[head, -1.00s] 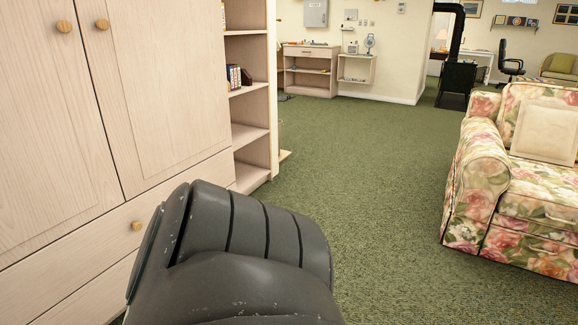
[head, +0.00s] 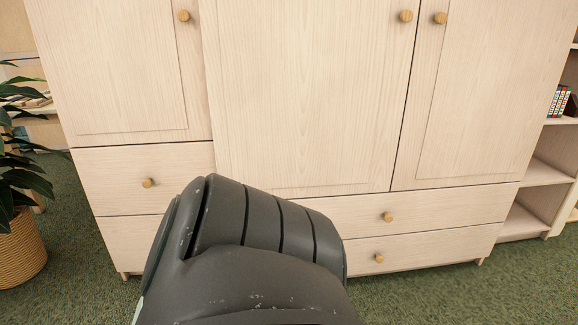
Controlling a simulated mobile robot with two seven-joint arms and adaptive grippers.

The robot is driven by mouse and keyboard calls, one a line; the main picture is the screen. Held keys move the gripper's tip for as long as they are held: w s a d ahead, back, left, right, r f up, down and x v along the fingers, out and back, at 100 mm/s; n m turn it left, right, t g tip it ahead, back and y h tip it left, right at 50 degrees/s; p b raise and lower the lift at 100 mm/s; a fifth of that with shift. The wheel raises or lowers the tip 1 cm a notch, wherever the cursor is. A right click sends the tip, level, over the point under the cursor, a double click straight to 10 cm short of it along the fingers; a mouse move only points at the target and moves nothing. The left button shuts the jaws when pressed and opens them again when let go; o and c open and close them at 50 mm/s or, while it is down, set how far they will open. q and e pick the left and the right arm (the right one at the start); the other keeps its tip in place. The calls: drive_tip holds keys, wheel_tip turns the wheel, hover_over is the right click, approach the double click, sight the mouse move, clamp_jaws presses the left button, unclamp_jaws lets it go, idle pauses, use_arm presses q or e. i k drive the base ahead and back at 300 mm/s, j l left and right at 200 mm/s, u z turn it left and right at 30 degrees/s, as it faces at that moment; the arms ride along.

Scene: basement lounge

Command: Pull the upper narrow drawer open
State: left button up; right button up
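A pale wood cabinet (head: 300,90) fills the head view, with doors above and drawers below. The upper narrow drawer (head: 110,180) is at the lower left, flush with the front, with a round wooden knob (head: 148,183). Another narrow drawer (head: 130,245) sits under it, partly hidden by my dark arm link. To the right are an upper wide drawer (head: 450,205) with a knob (head: 388,217) and a lower wide drawer (head: 440,246) with a knob (head: 379,258). All drawers look shut. Neither of my grippers is in view.
A potted plant (head: 20,245) in a woven basket stands on the left, near the narrow drawers. An open shelf unit (head: 540,172) with books stands at the right. Green carpet (head: 450,295) is clear in front of the cabinet.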

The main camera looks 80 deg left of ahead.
sight(143, 179)
drive_tip(key=u, duration=3.45)
